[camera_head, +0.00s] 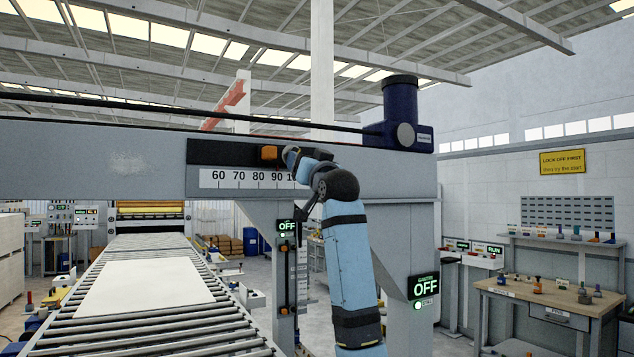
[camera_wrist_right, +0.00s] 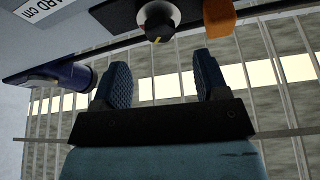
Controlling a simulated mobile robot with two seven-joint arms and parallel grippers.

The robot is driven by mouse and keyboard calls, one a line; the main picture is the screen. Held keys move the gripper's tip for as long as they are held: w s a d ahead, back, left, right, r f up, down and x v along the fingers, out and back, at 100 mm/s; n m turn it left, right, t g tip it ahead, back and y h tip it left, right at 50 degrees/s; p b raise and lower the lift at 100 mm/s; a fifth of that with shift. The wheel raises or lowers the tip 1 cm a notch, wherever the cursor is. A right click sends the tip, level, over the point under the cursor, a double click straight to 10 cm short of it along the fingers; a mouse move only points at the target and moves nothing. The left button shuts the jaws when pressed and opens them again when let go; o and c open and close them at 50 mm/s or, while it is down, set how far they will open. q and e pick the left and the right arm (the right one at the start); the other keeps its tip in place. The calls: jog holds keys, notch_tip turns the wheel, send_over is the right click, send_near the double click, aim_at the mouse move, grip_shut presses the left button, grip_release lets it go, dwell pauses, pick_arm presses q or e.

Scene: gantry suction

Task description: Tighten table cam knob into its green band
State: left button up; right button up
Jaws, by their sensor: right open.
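A dark round knob with a yellow mark (camera_wrist_right: 157,33) on a pale base shows at the top of the right wrist view. I cannot tell whether it is the table cam knob. No green band is visible around it. My right gripper (camera_wrist_right: 163,76) is open and empty; its two blue fingers are apart, and the knob lies beyond the gap between them. In the head view the right gripper (camera_head: 290,157) is up at the gantry beam (camera_head: 90,155), beside an orange block (camera_head: 268,152). The arm hides part of the beam there. My left gripper is not in view.
A number scale (camera_head: 235,178) runs along the beam under the orange block, which also shows in the wrist view (camera_wrist_right: 218,17). A blue motor (camera_head: 400,110) tops the beam. A roller conveyor with a white board (camera_head: 145,287) lies below left; a workbench (camera_head: 545,296) stands right.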

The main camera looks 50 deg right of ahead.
jog(key=b+v, duration=0.1)
jog(key=v, duration=0.6)
jog(key=shift+b, duration=0.4)
